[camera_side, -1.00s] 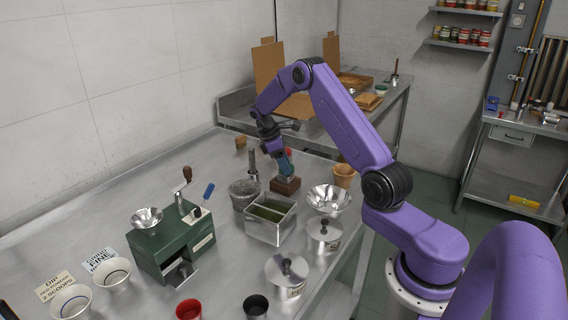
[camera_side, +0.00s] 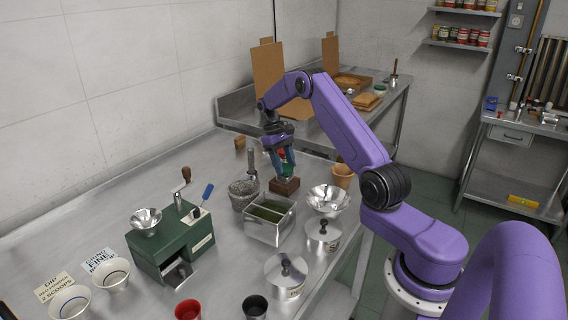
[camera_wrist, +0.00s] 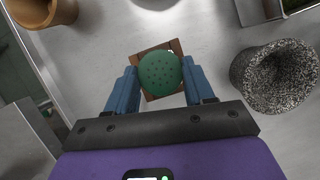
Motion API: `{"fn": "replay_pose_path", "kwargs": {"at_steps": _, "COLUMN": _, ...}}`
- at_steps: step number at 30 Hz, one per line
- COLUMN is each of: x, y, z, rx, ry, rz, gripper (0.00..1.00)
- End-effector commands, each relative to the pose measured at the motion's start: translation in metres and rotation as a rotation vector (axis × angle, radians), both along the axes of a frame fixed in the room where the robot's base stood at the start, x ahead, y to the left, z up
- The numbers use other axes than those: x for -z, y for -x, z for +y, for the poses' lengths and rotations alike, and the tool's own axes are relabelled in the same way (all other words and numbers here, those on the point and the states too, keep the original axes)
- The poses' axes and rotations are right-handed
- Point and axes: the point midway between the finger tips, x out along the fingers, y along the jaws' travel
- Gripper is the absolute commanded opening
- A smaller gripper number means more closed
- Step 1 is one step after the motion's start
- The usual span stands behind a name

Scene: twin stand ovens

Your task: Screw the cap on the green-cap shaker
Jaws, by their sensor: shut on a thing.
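The green cap (camera_wrist: 160,73), domed and dotted with small holes, lies between my blue fingers in the wrist view. My gripper (camera_wrist: 159,80) is shut on it from both sides. Below it is a square brown wooden block (camera_wrist: 174,46), which also stands on the steel table in the side view (camera_side: 284,187). In the side view my gripper (camera_side: 283,165) points down just above this block. The shaker's body is hidden under the cap and behind the fingers, so I cannot tell how the cap sits on it.
A speckled stone mortar (camera_side: 243,193) with a pestle stands left of the block. A steel bin with green contents (camera_side: 270,234) is in front, a steel bowl (camera_side: 328,200) to the right, and a terracotta pot (camera_side: 342,176) behind that. A green grinder (camera_side: 172,243) stands further left.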

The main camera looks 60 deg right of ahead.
Motion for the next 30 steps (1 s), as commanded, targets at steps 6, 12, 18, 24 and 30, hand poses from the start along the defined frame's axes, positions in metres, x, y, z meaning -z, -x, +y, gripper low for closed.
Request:
{"fn": "replay_pose_path", "kwargs": {"at_steps": 6, "x": 0.0052, "y": 0.0033, "z": 0.0097, "rx": 0.178, "ry": -0.022, "rz": 0.025, "gripper": 0.2}}
{"fn": "replay_pose_path", "kwargs": {"at_steps": 12, "x": 0.0052, "y": 0.0026, "z": 0.011, "rx": 0.186, "ry": -0.023, "rz": 0.025, "gripper": 0.2}}
{"fn": "replay_pose_path", "kwargs": {"at_steps": 18, "x": 0.0039, "y": 0.0021, "z": 0.0087, "rx": 0.186, "ry": -0.02, "rz": 0.019, "gripper": 0.82}}
{"fn": "replay_pose_path", "kwargs": {"at_steps": 24, "x": 0.003, "y": 0.0019, "z": 0.0062, "rx": 0.188, "ry": -0.016, "rz": 0.015, "gripper": 0.77}}
{"fn": "replay_pose_path", "kwargs": {"at_steps": 30, "x": 0.0023, "y": 0.0017, "z": 0.0051, "rx": 0.189, "ry": -0.014, "rz": 0.012, "gripper": 0.77}}
